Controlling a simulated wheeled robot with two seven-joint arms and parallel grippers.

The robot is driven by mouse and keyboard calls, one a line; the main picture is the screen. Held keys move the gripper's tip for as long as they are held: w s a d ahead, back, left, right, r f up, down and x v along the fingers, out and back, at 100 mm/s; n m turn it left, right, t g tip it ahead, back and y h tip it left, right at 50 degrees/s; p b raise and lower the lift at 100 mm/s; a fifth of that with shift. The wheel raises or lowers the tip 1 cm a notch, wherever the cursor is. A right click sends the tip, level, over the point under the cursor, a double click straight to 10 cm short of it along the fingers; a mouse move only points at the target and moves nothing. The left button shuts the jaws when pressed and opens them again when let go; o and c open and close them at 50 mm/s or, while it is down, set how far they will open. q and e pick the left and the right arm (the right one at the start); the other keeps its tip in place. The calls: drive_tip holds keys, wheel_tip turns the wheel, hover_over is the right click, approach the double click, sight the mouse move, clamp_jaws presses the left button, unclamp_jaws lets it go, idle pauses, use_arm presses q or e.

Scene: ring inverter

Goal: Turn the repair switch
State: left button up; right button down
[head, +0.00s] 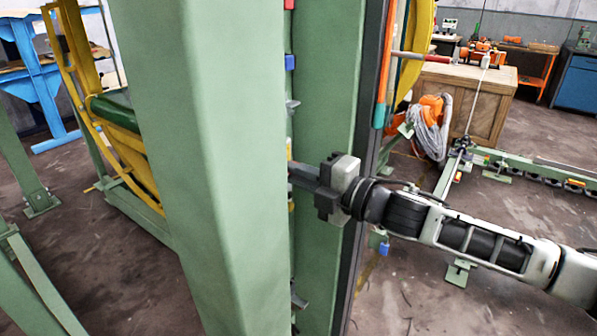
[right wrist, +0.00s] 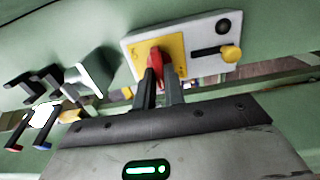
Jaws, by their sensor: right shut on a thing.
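The repair switch appears as a red handle (right wrist: 155,58) on a yellow plate (right wrist: 176,48) in the right wrist view. The plate is on a white panel (right wrist: 203,38) fixed to green metal. My right gripper (right wrist: 158,88) has its two dark fingers shut on the red handle. In the head view my right gripper (head: 303,174) reaches in from the right into the gap between green columns. Its fingertips and the switch are hidden there by the near column. My left gripper is not in view.
The panel also has a yellow-knobbed lever (right wrist: 231,54) and a black round knob (right wrist: 222,27). Dark brackets (right wrist: 45,82) stick out left of the panel. A wide green column (head: 220,150) stands close in front. A wooden crate (head: 462,100) stands at the back right.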

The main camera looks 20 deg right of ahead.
idle(0.5)
drive_tip(key=c, duration=1.5)
unclamp_jaws()
